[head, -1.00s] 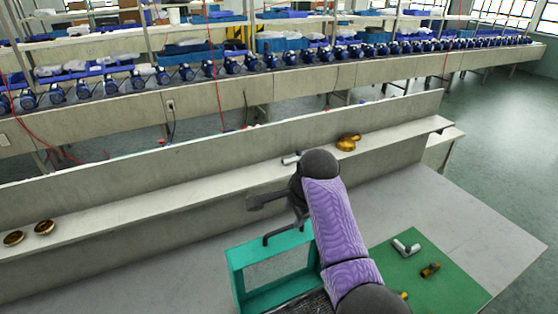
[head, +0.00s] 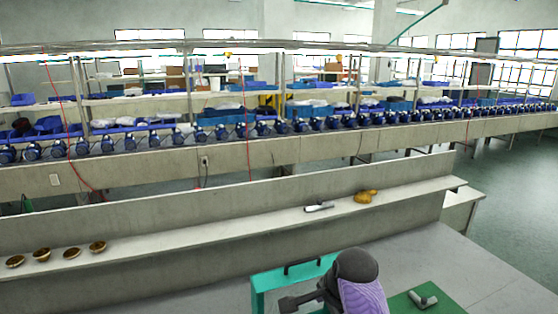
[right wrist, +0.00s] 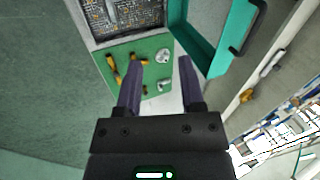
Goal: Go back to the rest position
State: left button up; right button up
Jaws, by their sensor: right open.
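My right arm (head: 362,292) with its purple link enters at the bottom of the head view, and its dark wrist part is low, over the teal frame. My right gripper (right wrist: 159,80) shows in the right wrist view with its two purple fingers spread apart and nothing between them. Beyond the fingers lies a green mat (right wrist: 124,51) with metal and brass fittings. My left gripper is not in view.
A teal open frame (head: 266,284) stands beside the green mat (head: 400,304), which holds a grey elbow fitting (head: 422,299). On the ledge (head: 200,232) lie several brass caps (head: 71,253), a metal pipe piece (head: 319,207) and a brass part (head: 366,196). Blue pumps line the far bench.

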jog(key=s+d+f+n+h, duration=0.1)
jog(key=s+d+f+n, duration=0.2)
jog(key=s, duration=0.4)
jog(key=s+d+f+n, duration=0.2)
jog(key=s+f+n, duration=0.2)
jog(key=s+f, duration=0.15)
jog(key=s+r+n, duration=0.2)
jog(key=s+n, duration=0.5)
jog(key=s, duration=0.9)
notch_tip(320, 180, down, 32)
jog(key=s+n+g+b, duration=0.1)
jog(key=s+g+b, duration=0.15)
jog(key=b, duration=1.15)
pick_arm(q)
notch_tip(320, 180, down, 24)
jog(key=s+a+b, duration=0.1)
jog(key=b, duration=0.9)
pick_arm(e)
jog(key=s+d+f, duration=0.1)
jog(key=s+f, duration=0.6)
jog(key=f, duration=0.3)
jog(key=s+d+f+g, duration=0.1)
jog(key=s+d+f, duration=0.1)
jog(key=s+f, duration=0.5)
notch_tip(320, 180, down, 4)
jog(key=shift+d+f, duration=0.15)
jog(key=shift+f, duration=0.05)
